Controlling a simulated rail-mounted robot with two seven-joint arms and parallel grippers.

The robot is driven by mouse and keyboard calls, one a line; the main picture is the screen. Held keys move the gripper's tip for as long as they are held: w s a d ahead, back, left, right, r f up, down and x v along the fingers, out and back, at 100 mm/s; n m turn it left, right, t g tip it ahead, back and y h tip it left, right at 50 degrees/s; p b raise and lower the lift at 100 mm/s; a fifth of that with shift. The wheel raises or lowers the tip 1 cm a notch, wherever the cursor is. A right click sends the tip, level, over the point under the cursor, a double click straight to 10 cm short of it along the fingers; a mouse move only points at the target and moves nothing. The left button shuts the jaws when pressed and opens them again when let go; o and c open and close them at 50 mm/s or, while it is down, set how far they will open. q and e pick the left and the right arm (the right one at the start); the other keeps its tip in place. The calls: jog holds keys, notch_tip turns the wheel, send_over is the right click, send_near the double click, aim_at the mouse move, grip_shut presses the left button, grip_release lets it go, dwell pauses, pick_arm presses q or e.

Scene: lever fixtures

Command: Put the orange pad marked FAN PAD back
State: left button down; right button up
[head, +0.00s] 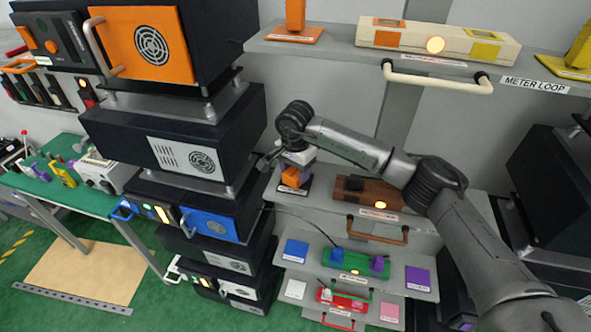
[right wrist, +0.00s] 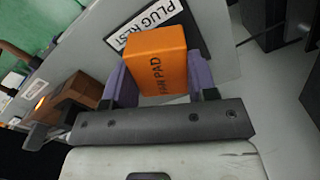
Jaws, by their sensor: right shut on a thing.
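The orange block marked FAN PAD (right wrist: 158,65) is between the two purple-grey fingers of my right gripper (right wrist: 160,80), which is shut on it. In the head view the orange pad (head: 290,177) is under my right gripper (head: 294,170), over a dark plate (head: 303,186) on the middle shelf. In the right wrist view a label reading PLUG REST (right wrist: 146,27) lies on that plate, just behind the pad. I cannot tell whether the pad touches the plate. My left gripper is not in view.
A brown box (head: 366,192) with a lit lamp and a handle (head: 377,232) stands right of the plate. Lower shelves hold a green unit (head: 351,262) and a red unit (head: 345,300). A cream unit (head: 400,40) sits above. Stacked dark cabinets (head: 130,130) stand at left.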

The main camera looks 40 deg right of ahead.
aim_at(295, 172)
jog(key=shift+f, duration=0.4)
jog(key=o, duration=0.8)
jog(key=shift+o, duration=0.2)
jog(key=shift+r+b, duration=0.3)
jog(key=shift+r, duration=0.3)
notch_tip(295, 172, up, 11)
jog(key=b, duration=0.2)
